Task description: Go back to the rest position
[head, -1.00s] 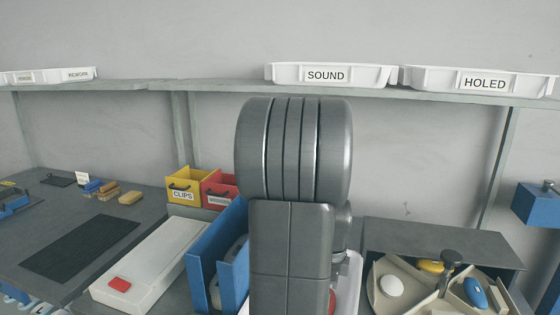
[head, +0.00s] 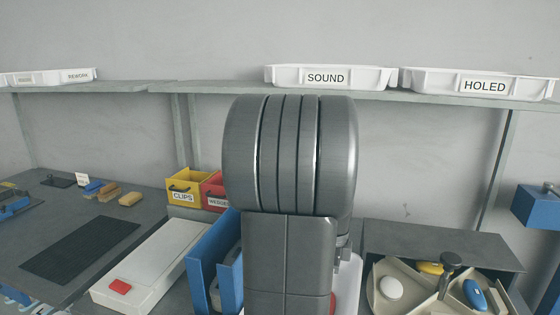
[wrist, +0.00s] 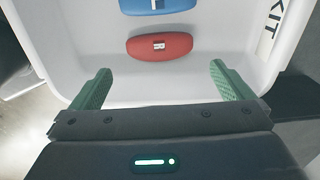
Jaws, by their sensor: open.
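My gripper (wrist: 158,88) shows in the wrist view with its two green fingers wide apart and nothing between them. It is over a white tray (wrist: 120,92) with lettering ending in "KIT" on its right wall. A red insole-like piece (wrist: 160,46) with a small label lies in the tray ahead of the fingers, apart from them. A blue piece (wrist: 158,5) lies beyond it, cut off by the frame edge. In the head view my arm fills the middle and hides the gripper and most of the tray.
A carousel (head: 440,300) with white, yellow and blue pieces stands at right. A blue holder (head: 205,262), a white box with a red button (head: 119,286) and yellow (head: 187,184) and red bins are left of my arm. SOUND (head: 330,77) and HOLED (head: 480,84) trays sit on the shelf.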

